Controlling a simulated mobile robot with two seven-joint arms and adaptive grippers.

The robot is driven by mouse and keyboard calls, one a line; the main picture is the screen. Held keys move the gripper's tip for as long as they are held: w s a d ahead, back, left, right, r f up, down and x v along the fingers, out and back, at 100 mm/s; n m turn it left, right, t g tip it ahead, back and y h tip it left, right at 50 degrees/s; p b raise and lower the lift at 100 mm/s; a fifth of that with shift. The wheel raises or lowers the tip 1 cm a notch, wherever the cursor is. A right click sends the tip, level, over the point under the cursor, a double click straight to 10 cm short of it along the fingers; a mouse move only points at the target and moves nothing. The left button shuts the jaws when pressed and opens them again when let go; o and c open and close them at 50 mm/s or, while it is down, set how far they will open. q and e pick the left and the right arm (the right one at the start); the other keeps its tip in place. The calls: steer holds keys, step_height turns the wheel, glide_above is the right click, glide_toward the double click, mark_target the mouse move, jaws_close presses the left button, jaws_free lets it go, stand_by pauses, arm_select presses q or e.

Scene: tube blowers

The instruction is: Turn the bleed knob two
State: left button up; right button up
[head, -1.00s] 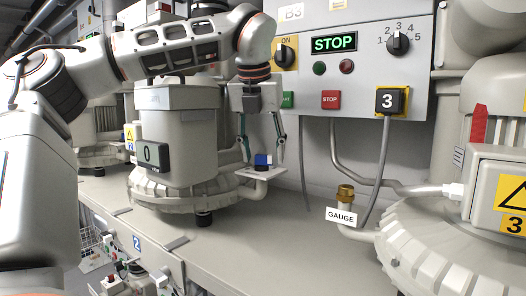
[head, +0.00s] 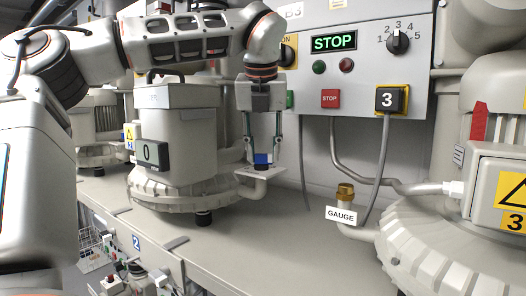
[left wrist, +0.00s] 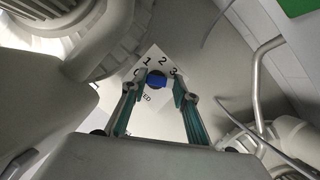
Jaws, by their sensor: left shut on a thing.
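The bleed knob (head: 262,159) is small and blue, on a white dial plate (head: 258,175) beside the machine marked 0. In the left wrist view the knob (left wrist: 157,82) stands on the plate (left wrist: 158,57) with the numbers 0, 1, 2, 3 around its far side. My left gripper (head: 263,156) points down over the plate, shut on the knob with a finger on each side; its fingertips (left wrist: 158,83) also show in the left wrist view. The knob's pointer mark is hidden or too small to read. My right gripper is not in view.
A grey control panel (head: 365,60) with a STOP display, buttons and a dial is on the wall behind. A brass fitting (head: 345,191) with a GAUGE tag stands to the right. The grey bench (head: 270,235) in front is clear.

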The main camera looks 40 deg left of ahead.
arm_select(q)
steer(key=n+p, duration=0.1)
steer(key=n, duration=0.1)
steer(key=shift+w+n+g+y, duration=0.1)
steer(key=shift+n+g+y, duration=0.2)
steer(key=shift+n+y, duration=0.1)
steer(key=shift+w+n+g, duration=0.1)
steer(key=shift+n+g, duration=0.2)
steer(key=shift+n, duration=0.5)
steer(key=shift+n+g+y+p, duration=0.3)
steer(key=shift+n+p, duration=0.05)
steer(key=shift+n, duration=0.45)
steer(key=shift+w+n+g, duration=0.1)
steer(key=shift+n+g, duration=0.4)
steer(key=shift+n, duration=0.8)
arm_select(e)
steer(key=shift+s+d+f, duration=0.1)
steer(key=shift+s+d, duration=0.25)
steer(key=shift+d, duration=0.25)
arm_select(q)
steer(key=shift+n, duration=0.3)
steer(key=shift+c, duration=0.2)
steer(key=o, duration=1.1)
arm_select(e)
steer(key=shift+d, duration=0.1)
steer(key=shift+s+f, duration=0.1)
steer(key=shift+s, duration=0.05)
